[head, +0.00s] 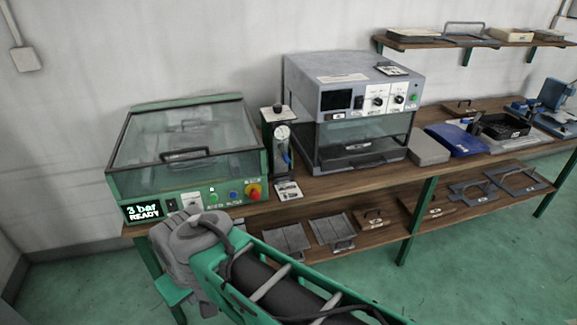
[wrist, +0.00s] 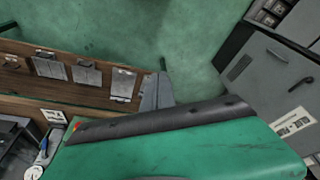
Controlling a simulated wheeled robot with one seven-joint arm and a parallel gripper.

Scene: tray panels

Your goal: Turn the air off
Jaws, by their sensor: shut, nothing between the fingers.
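The air unit (head: 281,140) is a narrow dark box with a round white gauge (head: 282,132) and a blue lever (head: 287,158), standing between two machines. The lever looks roughly upright; its exact setting is too small to tell. Part of this unit, with a blue piece (wrist: 43,145), shows at the left edge of the wrist view. The green machine's display (head: 143,212) reads "3 bar READY". My green and grey arm is in the foreground, in front of the bench. My gripper's fingers cannot be made out in either view.
The green machine (head: 118,185) with a clear lid is left of the air unit and has a red-and-yellow knob (head: 254,191). The grey machine (head: 300,75) is close on its right. Tray panels (head: 287,240) lie on the lower shelf. The green floor (head: 480,262) is open at right.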

